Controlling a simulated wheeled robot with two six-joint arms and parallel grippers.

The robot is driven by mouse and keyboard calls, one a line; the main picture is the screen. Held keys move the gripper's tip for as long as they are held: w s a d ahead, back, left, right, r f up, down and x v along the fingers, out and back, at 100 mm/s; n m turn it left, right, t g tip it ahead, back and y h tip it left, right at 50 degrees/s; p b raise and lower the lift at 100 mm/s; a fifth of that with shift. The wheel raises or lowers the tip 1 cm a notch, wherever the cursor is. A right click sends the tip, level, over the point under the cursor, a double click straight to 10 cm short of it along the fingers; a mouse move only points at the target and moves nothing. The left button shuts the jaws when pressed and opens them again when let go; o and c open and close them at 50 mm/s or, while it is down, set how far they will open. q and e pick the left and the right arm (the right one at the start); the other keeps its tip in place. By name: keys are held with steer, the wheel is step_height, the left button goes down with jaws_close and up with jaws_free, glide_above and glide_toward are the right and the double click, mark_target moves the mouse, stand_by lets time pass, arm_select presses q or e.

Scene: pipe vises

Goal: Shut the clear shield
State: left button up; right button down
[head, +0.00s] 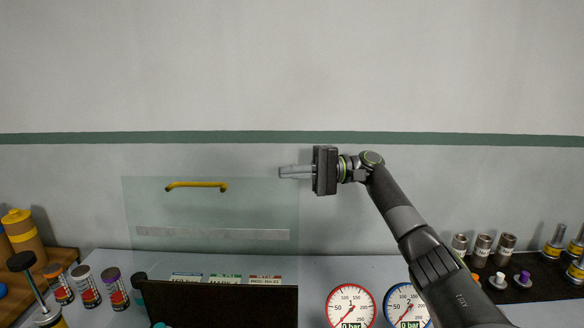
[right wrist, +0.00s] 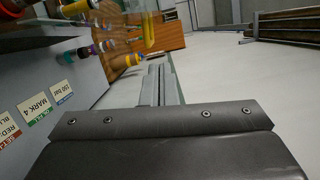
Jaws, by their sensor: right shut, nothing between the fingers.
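The clear shield (head: 215,211) stands raised in front of the wall in the head view, left of centre. It is a see-through panel with a yellow bar handle (head: 197,185) near its top and a pale strip across its lower part. My right gripper (head: 282,172) is shut and empty. Its fingers point left, and their tips overlap the shield's upper right corner in the picture; I cannot tell whether they touch it. The handle is well left of the tips. The fingers also show in the right wrist view (right wrist: 160,84). My left gripper is not in view.
A black panel (head: 220,305) stands below the shield, with label cards behind its top edge. Two dial gauges (head: 351,306) are to its right. Several capped cylinders (head: 86,287) stand at left. A black rack (head: 540,283) with metal cylinders is at right. The wall above is clear.

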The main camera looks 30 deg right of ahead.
steer(key=s, duration=0.1)
steer(key=s+a+p, duration=0.1)
steer(key=s+a, duration=0.1)
steer(key=shift+s+a+r, duration=0.1)
steer(key=shift+s+r, duration=0.1)
steer(key=shift+r, duration=0.15)
stand_by(0.3)
